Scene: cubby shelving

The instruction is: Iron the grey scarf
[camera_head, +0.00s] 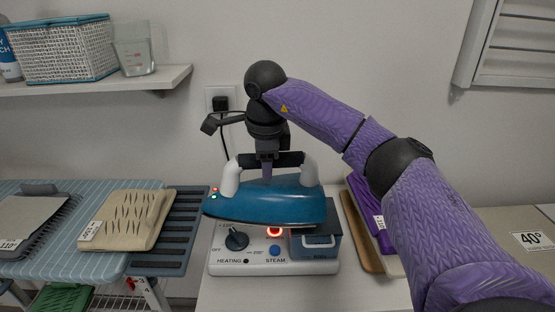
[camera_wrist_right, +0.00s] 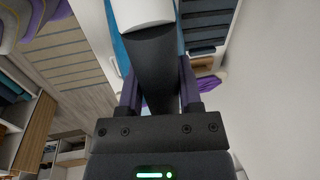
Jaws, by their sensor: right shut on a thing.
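The blue iron (camera_head: 270,203) is over the white steam station (camera_head: 225,262), its nose to the left; I cannot tell whether it rests there or is slightly lifted. My right gripper (camera_head: 267,168) is shut on the iron's dark handle from above. In the right wrist view the dark handle (camera_wrist_right: 154,70) sits between the two fingers. A folded grey cloth (camera_head: 28,218), which looks like the grey scarf, lies at the far left of the striped ironing board (camera_head: 95,262) with a tag. My left gripper is not in view.
A folded beige cloth (camera_head: 130,218) with dark marks lies on the board near its right end. A purple folded cloth (camera_head: 372,212) stands right of the station. A wall shelf (camera_head: 100,86) holds a basket (camera_head: 65,52).

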